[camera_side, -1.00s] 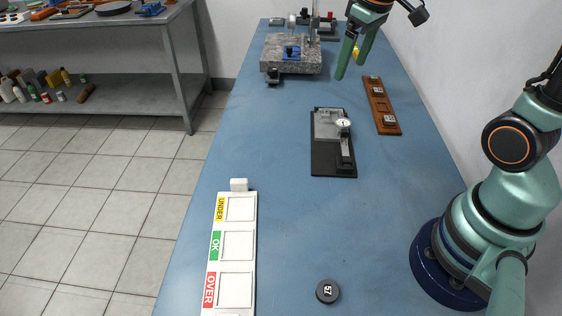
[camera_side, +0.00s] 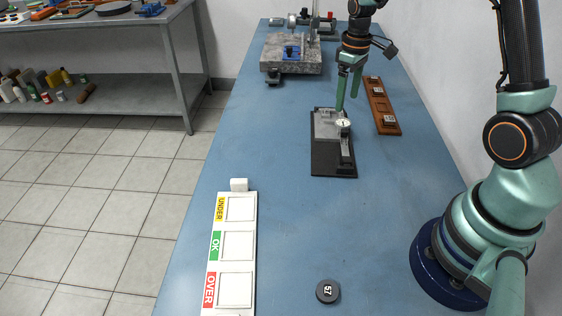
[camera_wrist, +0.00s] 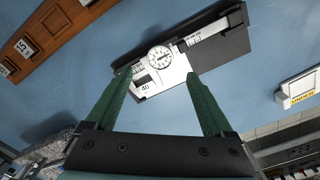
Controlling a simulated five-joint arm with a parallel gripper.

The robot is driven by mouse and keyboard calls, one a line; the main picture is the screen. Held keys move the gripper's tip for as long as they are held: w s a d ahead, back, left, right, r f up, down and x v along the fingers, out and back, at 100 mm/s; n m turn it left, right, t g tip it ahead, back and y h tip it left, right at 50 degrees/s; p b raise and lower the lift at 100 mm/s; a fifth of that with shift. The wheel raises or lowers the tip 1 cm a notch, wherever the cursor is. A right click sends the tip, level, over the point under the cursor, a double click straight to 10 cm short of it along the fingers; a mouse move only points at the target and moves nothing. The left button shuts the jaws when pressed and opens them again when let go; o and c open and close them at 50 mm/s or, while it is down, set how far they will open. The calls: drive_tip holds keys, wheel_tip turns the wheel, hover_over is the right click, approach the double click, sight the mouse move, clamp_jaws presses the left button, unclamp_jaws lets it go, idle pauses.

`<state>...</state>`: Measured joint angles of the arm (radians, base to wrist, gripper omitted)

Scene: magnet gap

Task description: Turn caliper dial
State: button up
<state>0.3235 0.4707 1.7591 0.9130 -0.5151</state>
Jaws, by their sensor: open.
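The caliper (camera_side: 346,148) rests on a black base plate (camera_side: 326,160) in the middle of the blue table. My gripper (camera_side: 348,100) is over the far end of the caliper base, pointing down. In the wrist view its two green fingers (camera_wrist: 158,82) are apart, with the dial ahead between them and nothing held. I cannot tell from these views how high the tips are above the caliper.
A brown wooden rack (camera_side: 381,105) with numbered blocks lies right of the caliper. A granite block (camera_side: 291,54) with a blue fixture stands behind. A white UNDER/OK/OVER tray (camera_side: 237,260) and a black disc marked 57 (camera_side: 327,291) are in front. The table between is clear.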

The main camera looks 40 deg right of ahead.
sight(343, 122)
wheel_tip(343, 122, down, 6)
drive_tip(key=shift+f, duration=0.15)
idle(0.3)
clamp_jaws()
